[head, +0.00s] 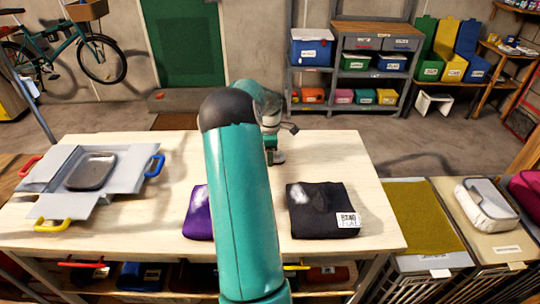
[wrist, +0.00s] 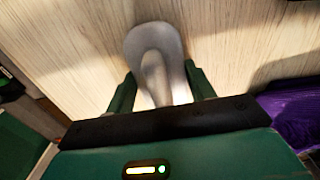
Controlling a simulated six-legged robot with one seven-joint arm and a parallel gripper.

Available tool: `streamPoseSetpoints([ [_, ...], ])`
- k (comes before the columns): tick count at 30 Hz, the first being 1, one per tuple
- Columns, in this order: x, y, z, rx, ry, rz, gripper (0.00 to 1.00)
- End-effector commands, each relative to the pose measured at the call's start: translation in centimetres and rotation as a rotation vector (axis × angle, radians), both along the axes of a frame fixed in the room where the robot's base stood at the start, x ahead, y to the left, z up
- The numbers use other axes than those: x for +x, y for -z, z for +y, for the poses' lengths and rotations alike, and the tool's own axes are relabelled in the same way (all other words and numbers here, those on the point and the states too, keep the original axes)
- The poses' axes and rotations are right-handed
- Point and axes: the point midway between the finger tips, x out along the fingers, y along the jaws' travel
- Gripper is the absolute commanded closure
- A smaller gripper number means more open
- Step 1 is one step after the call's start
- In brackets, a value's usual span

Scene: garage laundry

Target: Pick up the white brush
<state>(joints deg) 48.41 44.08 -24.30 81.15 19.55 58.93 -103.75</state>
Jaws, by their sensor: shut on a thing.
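The white brush (wrist: 153,42) looks greyish white in the wrist view, with a rounded oval end and a raised handle. My gripper (wrist: 160,72) is shut on its handle, with one green finger on each side. In the head view my gripper (head: 270,146) is near the back edge of the table, partly hidden behind my arm. A small greyish part of the brush (head: 278,158) shows below it, at or just above the tabletop; I cannot tell if it touches.
The wooden table (head: 335,155) holds a dark folded cloth (head: 322,222) on the right and a purple cloth (head: 198,215) partly behind my arm. A grey open box (head: 50,180) with a dark tray (head: 92,171) is at the left. The table's back right is clear.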

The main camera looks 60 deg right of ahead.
Motion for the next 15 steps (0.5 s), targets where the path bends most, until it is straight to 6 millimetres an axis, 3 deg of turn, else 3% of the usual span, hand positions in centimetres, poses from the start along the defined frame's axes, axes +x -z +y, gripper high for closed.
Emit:
streamPoseSetpoints([
  [8, 0.0, -3.2, 0.0, -0.003, 0.000, -0.001, 0.71],
  [15, -1.3, -6.5, 2.7, -0.002, -0.001, -0.003, 0.71],
])
